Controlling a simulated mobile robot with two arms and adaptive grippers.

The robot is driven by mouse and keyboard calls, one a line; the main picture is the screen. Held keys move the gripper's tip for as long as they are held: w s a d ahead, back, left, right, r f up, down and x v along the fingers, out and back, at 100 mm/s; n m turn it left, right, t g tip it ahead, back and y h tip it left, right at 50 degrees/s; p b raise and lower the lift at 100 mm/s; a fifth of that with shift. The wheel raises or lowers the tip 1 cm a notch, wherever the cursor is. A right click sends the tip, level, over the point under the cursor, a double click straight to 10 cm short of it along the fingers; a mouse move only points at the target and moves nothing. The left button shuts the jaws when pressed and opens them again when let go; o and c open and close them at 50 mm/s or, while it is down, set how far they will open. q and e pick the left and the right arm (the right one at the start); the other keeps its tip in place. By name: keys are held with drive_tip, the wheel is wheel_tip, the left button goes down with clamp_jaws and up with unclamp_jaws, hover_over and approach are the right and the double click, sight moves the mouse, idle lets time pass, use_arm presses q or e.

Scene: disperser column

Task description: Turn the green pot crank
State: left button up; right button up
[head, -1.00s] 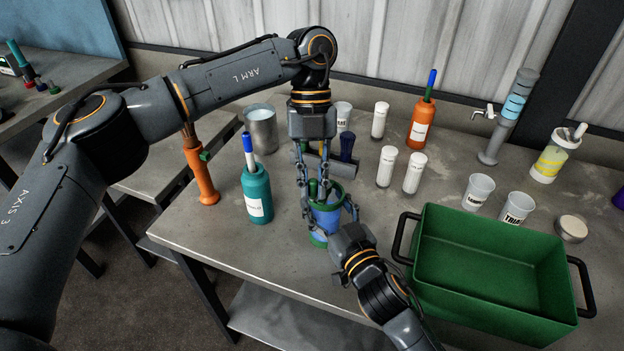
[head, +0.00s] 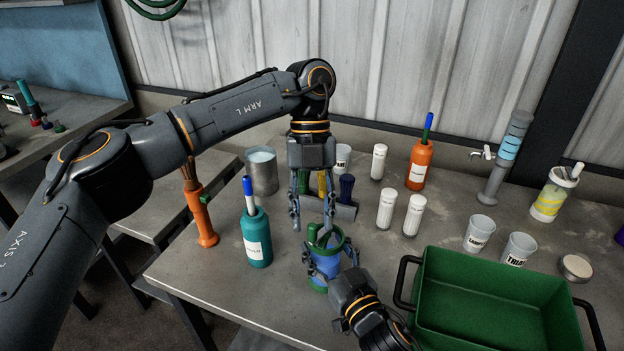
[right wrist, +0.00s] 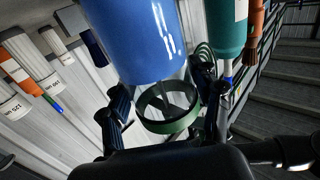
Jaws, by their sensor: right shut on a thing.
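The pot (head: 324,268) is a blue vessel with a green rim and green base, upright on the grey bench in the head view. A green crank handle (head: 312,233) stands up at its rim. My right gripper (head: 330,257) is shut around the pot's side from the front. My left gripper (head: 311,222) points down over the rim, its fingers apart on either side of the crank handle; I cannot tell whether they touch it. In the right wrist view a blue cylinder (right wrist: 135,40) and a green ring (right wrist: 168,112) show close up; their lower parts are partly hidden.
A teal bottle (head: 257,238) stands left of the pot, an orange bottle (head: 419,167) behind it. White shakers (head: 386,208) and cups (head: 479,235) stand to the right. A green crate (head: 500,305) sits at front right. A metal beaker (head: 261,174) is at back left.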

use_arm(q)
drive_tip(key=v, duration=0.9)
drive_tip(key=shift+r, duration=0.25)
use_arm(e)
drive_tip(key=o, duration=1.5)
